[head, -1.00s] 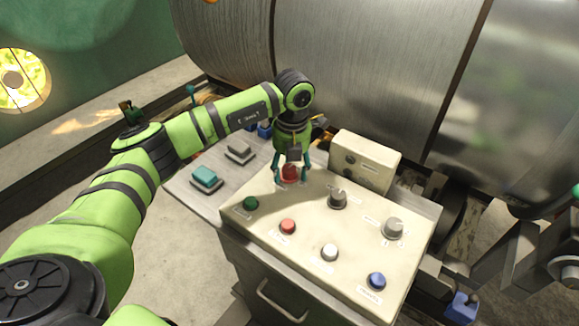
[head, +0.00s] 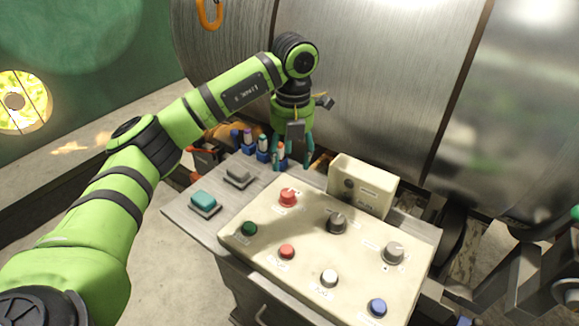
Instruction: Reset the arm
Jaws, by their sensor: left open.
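My left arm reaches in from the left, and its left gripper (head: 293,163) points down with its fingers apart. It hangs above the back part of the control desk, behind the red knob (head: 288,197) on the cream panel (head: 310,235). The gripper holds nothing that I can see and appears clear of the red knob. My right gripper is out of view.
The panel carries a green button (head: 249,229), a white button (head: 329,278), a blue button (head: 377,307) and dark and grey knobs. A cream box (head: 362,186) stands at its back. Several marker-like items (head: 249,142) stand close left of the gripper. A large metal cylinder (head: 370,70) is behind.

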